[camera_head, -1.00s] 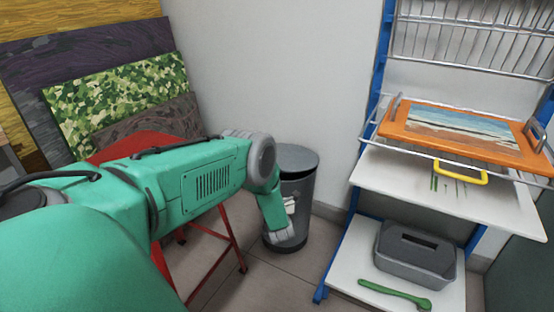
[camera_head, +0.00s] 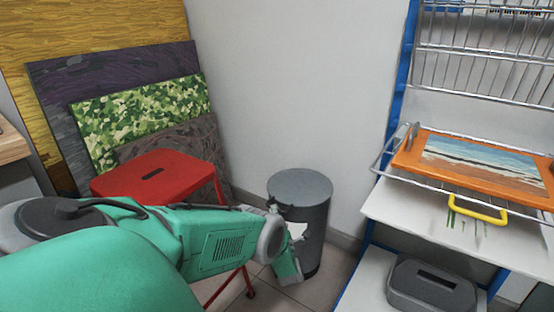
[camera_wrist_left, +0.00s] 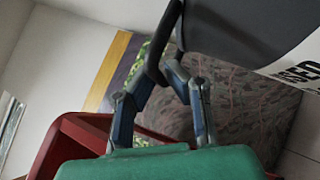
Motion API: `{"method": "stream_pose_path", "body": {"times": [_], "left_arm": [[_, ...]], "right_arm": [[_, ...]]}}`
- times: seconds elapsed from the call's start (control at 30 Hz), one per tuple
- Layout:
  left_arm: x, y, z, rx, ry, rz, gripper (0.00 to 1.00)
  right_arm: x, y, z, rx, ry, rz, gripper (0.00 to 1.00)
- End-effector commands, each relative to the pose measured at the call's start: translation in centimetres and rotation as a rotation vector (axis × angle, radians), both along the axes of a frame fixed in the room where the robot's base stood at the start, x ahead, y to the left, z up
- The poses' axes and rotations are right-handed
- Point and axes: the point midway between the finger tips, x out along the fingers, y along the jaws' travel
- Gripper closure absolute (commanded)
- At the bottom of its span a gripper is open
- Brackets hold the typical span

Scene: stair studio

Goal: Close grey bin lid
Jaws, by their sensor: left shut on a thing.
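The grey bin (camera_head: 312,235) stands upright in the corner by the wall. Its round grey lid (camera_head: 300,186) lies flat across the top, with no clear gap in the head view. My left gripper (camera_head: 273,208) is at the lid's left edge, small and partly hidden by my green wrist. In the left wrist view, the gripper (camera_wrist_left: 160,75) has its fingers closed around a dark curved edge (camera_wrist_left: 157,52), which looks like the lid's rim. My right gripper is out of view.
A red stool (camera_head: 155,176) stands behind my left arm, in front of leaning painted panels (camera_head: 145,118). To the right is a blue-framed rack with a white shelf (camera_head: 385,203), an orange tray (camera_head: 410,160) and a grey caddy (camera_head: 430,288). Some floor is clear beside the bin.

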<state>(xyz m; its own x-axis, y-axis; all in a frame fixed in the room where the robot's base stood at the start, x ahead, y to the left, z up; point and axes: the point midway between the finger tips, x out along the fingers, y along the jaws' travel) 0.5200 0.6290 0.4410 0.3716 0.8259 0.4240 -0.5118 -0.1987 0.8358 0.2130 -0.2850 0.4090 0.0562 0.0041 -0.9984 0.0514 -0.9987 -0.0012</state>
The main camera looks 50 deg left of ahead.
Motion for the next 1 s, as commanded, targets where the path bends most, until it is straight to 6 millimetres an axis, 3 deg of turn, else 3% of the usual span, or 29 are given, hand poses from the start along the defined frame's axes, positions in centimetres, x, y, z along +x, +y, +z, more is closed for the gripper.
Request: {"method": "stream_pose_path", "body": {"times": [0.17,0.2,0.23,1.0], "left_arm": [[0.45,-0.19,-0.56,-0.018,0.013,-0.017,1.00],[0.44,-0.21,-0.59,-0.018,0.013,-0.017,0.83],[0.44,-0.21,-0.62,-0.019,0.014,-0.017,0.82],[0.03,-0.57,-0.69,-0.019,0.018,-0.011,0.82]], "right_arm": [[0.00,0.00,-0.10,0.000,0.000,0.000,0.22],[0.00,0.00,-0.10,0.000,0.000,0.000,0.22],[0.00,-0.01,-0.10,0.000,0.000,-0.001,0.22],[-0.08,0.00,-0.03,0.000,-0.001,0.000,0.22]]}}
